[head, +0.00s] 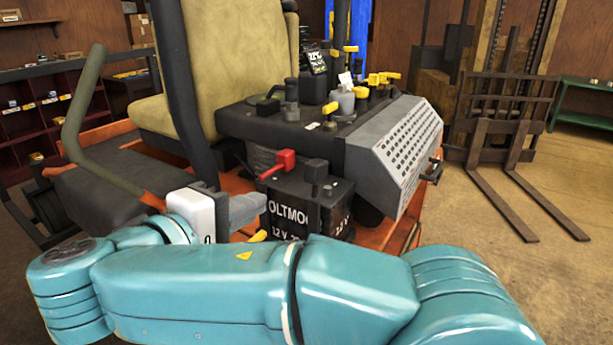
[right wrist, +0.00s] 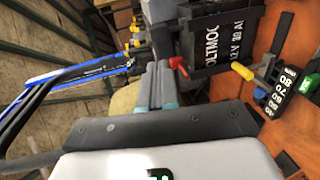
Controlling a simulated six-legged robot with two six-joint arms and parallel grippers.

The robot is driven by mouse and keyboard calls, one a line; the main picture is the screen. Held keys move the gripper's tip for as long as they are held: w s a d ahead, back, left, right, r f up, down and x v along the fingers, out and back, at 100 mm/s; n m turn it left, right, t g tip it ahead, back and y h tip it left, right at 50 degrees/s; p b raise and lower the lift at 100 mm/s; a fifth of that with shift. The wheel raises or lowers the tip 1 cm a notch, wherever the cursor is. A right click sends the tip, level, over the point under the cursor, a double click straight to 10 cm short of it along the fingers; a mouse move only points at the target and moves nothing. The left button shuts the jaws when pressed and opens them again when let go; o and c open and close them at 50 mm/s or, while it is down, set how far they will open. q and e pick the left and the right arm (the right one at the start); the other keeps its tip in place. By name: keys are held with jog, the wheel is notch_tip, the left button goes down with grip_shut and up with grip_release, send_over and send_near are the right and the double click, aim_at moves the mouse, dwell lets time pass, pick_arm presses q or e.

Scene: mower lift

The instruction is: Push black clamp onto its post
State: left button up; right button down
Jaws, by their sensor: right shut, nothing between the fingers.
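The black clamp (head: 315,172) sits at the top right of the black battery (head: 308,208). I cannot tell how far down its post it is; the post is hidden. The red clamp (head: 280,163) is at the battery's top left, and it also shows in the right wrist view (right wrist: 178,65). The battery's lettered face also shows there (right wrist: 225,45). My right gripper (head: 258,205) is shut and empty, just left of the battery, with its fingers pointing right. Its grey fingers show in the right wrist view (right wrist: 157,80). I cannot tell whether they touch the battery. My left gripper is not in view.
The mower's tan seat (head: 215,60) and a dark upright post (head: 183,90) stand behind the gripper. A console with yellow-topped levers (head: 350,95) and a perforated grey panel (head: 398,145) rise behind the battery. A forklift (head: 505,110) stands at right, with bare floor before it.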

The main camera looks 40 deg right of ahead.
jog(key=p, duration=0.4)
send_near(309, 175)
jog(key=x, duration=0.6)
jog(key=shift+w+d, duration=0.1)
jog(key=shift+d, duration=0.25)
jog(key=shift+f, duration=0.1)
